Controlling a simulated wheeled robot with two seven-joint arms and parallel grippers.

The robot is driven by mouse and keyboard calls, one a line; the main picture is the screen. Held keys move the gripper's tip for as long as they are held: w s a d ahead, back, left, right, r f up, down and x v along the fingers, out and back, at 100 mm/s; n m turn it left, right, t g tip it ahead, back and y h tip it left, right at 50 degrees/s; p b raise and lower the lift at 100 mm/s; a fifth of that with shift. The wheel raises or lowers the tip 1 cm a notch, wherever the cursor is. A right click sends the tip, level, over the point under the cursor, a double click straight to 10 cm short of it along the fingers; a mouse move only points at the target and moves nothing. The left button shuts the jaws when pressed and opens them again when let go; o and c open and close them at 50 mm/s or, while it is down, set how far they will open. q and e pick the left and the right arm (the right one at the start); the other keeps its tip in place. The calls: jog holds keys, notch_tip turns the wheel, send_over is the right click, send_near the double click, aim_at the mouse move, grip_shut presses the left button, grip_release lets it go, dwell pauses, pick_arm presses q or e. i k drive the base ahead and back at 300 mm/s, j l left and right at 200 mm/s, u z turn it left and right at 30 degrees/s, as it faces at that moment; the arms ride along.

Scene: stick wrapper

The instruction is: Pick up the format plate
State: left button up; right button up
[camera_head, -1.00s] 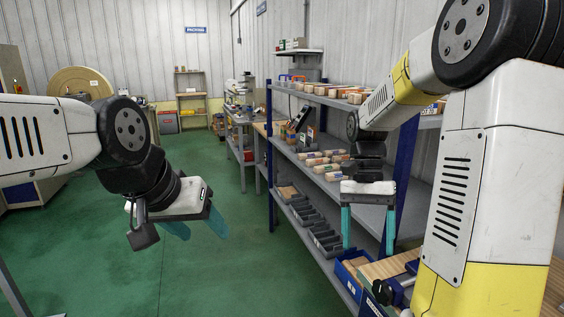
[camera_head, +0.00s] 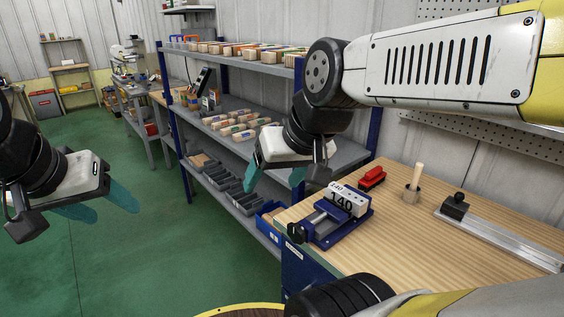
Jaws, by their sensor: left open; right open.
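A white block marked 140 (camera_head: 348,201) sits in a blue vise-like fixture (camera_head: 325,231) on the wooden workbench. I cannot tell for sure whether this block or one of the labelled blocks (camera_head: 232,124) on the shelf is the format plate. My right gripper (camera_head: 273,182) is open and empty, pointing down in front of the shelf rack, left of the fixture and apart from it. My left gripper (camera_head: 105,203) is open and empty over the green floor at the left, far from the bench.
The shelf rack (camera_head: 347,153) has blocks on its upper levels and grey bins (camera_head: 232,190) below. On the workbench (camera_head: 420,250) are a red stapler-like object (camera_head: 372,178), a wooden stick in a holder (camera_head: 411,192) and a metal rail (camera_head: 505,238). A blue bin (camera_head: 268,220) adjoins the bench.

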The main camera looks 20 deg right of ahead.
aim_at(352, 202)
jog(key=z, duration=1.25)
jog(key=i+j+z, duration=0.25)
